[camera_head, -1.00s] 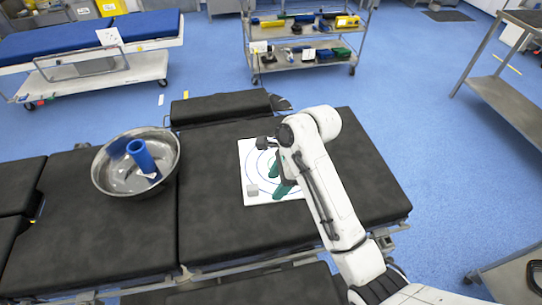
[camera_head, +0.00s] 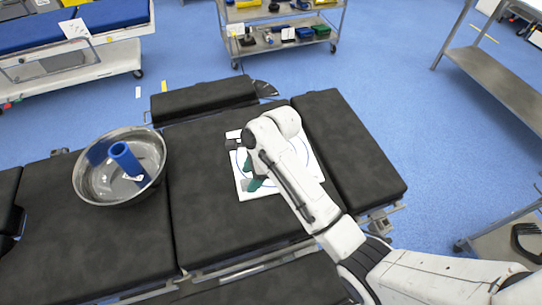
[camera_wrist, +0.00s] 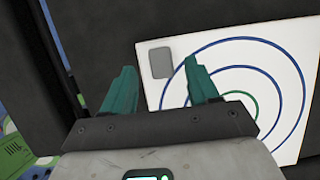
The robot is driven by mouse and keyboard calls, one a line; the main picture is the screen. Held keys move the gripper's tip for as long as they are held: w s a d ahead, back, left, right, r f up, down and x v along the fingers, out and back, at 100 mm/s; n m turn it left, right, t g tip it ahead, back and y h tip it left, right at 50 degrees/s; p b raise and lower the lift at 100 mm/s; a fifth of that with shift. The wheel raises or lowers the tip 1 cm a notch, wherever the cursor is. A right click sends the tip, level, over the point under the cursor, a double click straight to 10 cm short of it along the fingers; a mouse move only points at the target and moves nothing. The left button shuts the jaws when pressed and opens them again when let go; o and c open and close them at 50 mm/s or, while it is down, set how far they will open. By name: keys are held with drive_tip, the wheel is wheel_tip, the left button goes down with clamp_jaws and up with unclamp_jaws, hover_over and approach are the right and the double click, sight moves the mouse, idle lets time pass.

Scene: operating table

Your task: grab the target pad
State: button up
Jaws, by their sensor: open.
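The target pad, a white square board (camera_head: 310,164) with blue rings and a green centre ring, lies flat on the black operating table. It fills the right of the wrist view (camera_wrist: 285,150). A small grey rounded square (camera_wrist: 160,62) is on the board near its corner. My gripper (camera_head: 254,178) has teal fingers and is over the left part of the board in the head view. In the wrist view my gripper (camera_wrist: 160,75) is open, with the grey square showing between and beyond its fingertips. My arm hides the board's middle. Nothing is held.
A steel bowl (camera_head: 82,186) with a blue cylinder (camera_head: 124,158) in it stands on the operating table (camera_head: 205,225), left of the board. A shelf cart (camera_head: 285,42) with coloured items stands behind. A steel side table (camera_head: 500,82) is at the right. Blue floor lies between.

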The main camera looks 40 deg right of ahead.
sight(248, 181)
drive_tip(key=x, duration=0.3)
drive_tip(key=shift+f, duration=0.1)
drive_tip(key=shift+w, duration=0.1)
clamp_jaws()
idle(0.4)
